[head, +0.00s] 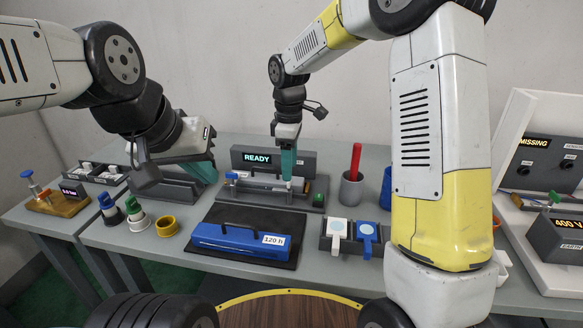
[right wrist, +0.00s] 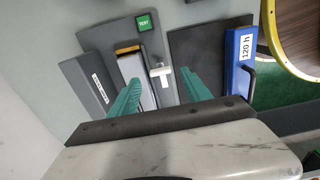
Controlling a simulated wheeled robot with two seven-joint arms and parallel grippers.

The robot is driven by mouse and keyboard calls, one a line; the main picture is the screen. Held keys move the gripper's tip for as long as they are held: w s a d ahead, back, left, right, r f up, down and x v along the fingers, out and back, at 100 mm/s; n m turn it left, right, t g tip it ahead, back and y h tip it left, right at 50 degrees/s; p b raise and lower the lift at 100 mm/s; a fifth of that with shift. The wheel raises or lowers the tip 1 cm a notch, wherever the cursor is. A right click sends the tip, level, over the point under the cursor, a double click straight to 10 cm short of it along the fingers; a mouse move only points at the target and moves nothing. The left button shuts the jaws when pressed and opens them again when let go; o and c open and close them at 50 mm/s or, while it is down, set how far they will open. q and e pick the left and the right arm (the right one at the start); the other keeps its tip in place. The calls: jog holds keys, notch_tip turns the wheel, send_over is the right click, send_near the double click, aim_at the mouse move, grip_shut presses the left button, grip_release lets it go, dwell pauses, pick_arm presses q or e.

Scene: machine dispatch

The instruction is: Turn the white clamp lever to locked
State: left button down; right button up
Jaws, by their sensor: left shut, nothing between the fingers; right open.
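The white clamp lever (right wrist: 160,72) shows in the right wrist view, on the grey test fixture (right wrist: 113,36) beside a silver bar. My right gripper (right wrist: 160,80) is open, with its teal fingers on either side of the lever as seen in that view; I cannot tell whether they touch it. In the head view my right gripper (head: 289,165) points down over the right part of the fixture (head: 258,200) and hides most of the lever. My left gripper (head: 205,170) is shut and empty, left of the fixture.
The READY display (head: 257,158) stands behind the fixture, and the green TEST button (head: 320,188) is to its right. In front lies a blue 120 h case (head: 225,238) on a black mat. A grey cup (head: 351,190) with a red rod stands to the right.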

jog(key=shift+f, duration=1.85)
grip_shut()
